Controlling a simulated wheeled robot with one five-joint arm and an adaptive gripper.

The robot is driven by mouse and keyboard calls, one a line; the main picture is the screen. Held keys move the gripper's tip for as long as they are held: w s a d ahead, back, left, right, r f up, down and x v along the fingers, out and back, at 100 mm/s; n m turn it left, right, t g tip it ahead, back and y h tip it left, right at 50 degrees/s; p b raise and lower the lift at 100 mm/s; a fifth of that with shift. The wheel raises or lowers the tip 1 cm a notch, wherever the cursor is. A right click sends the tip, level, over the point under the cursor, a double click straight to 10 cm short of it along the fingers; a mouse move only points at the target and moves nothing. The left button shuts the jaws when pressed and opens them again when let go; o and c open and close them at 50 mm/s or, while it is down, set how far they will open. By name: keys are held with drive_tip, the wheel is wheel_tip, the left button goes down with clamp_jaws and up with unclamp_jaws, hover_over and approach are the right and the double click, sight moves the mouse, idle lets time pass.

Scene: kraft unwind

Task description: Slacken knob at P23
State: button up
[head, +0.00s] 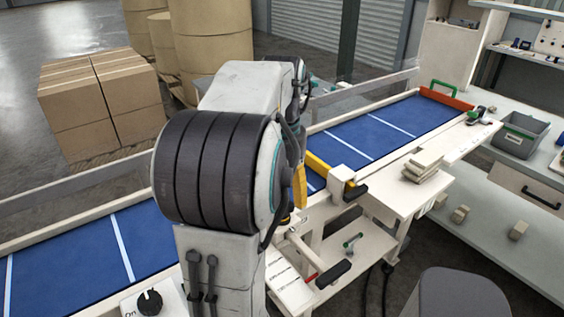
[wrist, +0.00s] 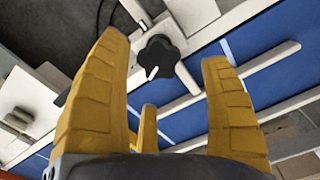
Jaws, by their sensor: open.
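A black lobed knob (wrist: 158,56) with a white mark on its lower left shows in the wrist view, by a white bracket and the blue belt. My gripper (wrist: 165,50) is open, with one yellow finger on each side of the knob in the picture. The fingers look apart from it; how far it lies beyond the tips I cannot tell. In the head view my arm hides most of my gripper and this knob. No P23 label can be read.
A blue conveyor belt (head: 345,140) with white cross lines runs behind my arm. A black dial (head: 149,302) marked "On" is at the lower left. Wooden blocks (head: 425,165) and a grey bin (head: 523,135) are at the right. Cartons (head: 100,103) stand at the far left.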

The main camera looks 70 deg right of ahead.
wheel_tip(320, 180, up, 8)
drive_tip(key=shift+r, duration=0.15)
idle(0.4)
idle(0.7)
